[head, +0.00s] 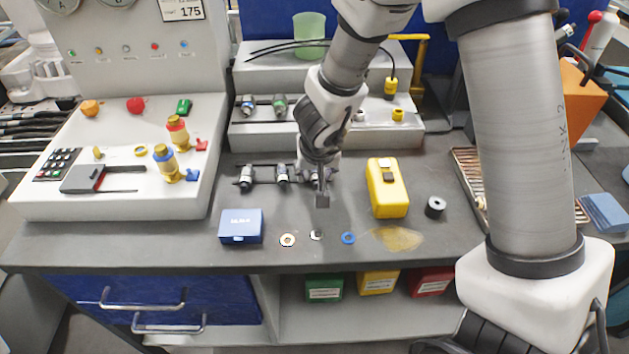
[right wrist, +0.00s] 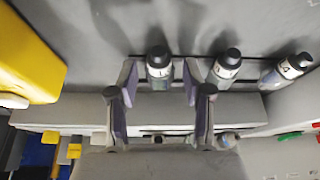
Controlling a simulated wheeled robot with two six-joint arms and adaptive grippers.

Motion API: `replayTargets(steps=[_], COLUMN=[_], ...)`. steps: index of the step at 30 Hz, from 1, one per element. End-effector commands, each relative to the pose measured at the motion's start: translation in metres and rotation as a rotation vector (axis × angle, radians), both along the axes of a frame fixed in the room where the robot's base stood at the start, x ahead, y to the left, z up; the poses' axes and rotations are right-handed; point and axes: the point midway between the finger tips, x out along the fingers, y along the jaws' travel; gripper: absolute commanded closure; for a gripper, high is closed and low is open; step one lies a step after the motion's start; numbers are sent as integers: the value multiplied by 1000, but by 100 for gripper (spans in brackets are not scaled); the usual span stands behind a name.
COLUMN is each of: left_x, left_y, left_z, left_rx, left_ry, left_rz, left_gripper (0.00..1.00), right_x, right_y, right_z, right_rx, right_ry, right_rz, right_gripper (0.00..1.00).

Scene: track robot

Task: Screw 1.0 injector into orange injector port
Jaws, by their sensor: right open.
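My right gripper (head: 322,196) points down over the table, just in front of the right end of a dark rack (head: 262,167) of injectors. In the right wrist view this gripper (right wrist: 158,84) is open, its fingers on either side of the leftmost grey, black-capped injector (right wrist: 158,66); I cannot tell whether they touch it. Two more injectors stand in the rack, a middle one (right wrist: 227,66) and one with a label that seems to read 4 (right wrist: 287,69). The other labels are unclear. A small yellow-orange fitting (head: 398,114) on the grey step may be the orange port. My left gripper is not in view.
A blue box (head: 241,226) and several small washers lie in front. The grey step (head: 410,131) with blue (head: 248,104) and green (head: 280,104) fittings rises behind.

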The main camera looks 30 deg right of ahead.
Motion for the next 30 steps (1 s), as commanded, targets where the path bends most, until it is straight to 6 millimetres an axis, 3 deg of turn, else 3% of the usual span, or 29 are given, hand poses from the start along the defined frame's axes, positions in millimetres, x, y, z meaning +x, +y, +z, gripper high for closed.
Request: replayTargets(steps=[30], left_x=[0], left_y=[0], left_z=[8], left_rx=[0], left_ry=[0], left_rz=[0], left_gripper=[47], right_x=[1], right_y=[-1], right_z=[-1], right_rx=[0], right_ry=[0], right_rz=[1], right_gripper=[50])
